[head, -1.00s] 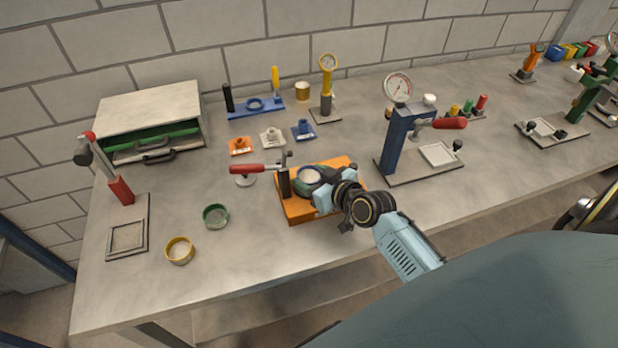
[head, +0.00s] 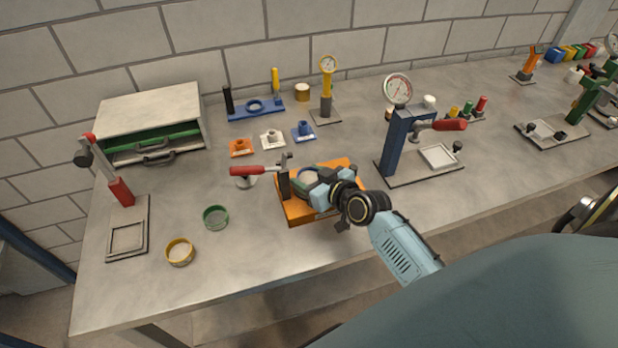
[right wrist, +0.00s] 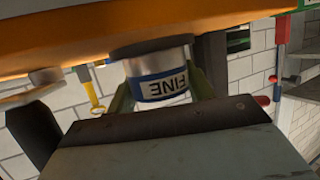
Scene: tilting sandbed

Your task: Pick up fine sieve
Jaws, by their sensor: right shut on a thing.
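The fine sieve is a short silver cylinder with a blue-edged label reading "FINE", which appears upside down in the right wrist view (right wrist: 160,82). In the head view the sieve (head: 307,180) is at the orange stand (head: 297,210), partly hidden by my gripper. In the wrist view it meets a dark round seat on the orange stand, with no clear gap. My right gripper (head: 318,185) is shut on the sieve, with one greenish finger on each side in the wrist view. My left gripper is not in view.
A red-handled clamp (head: 262,170) stands just left of the sieve. A blue press with a gauge (head: 396,140) is to the right. A green ring (head: 215,217) and a yellow ring (head: 180,251) lie on the bench to the left. The front bench strip is clear.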

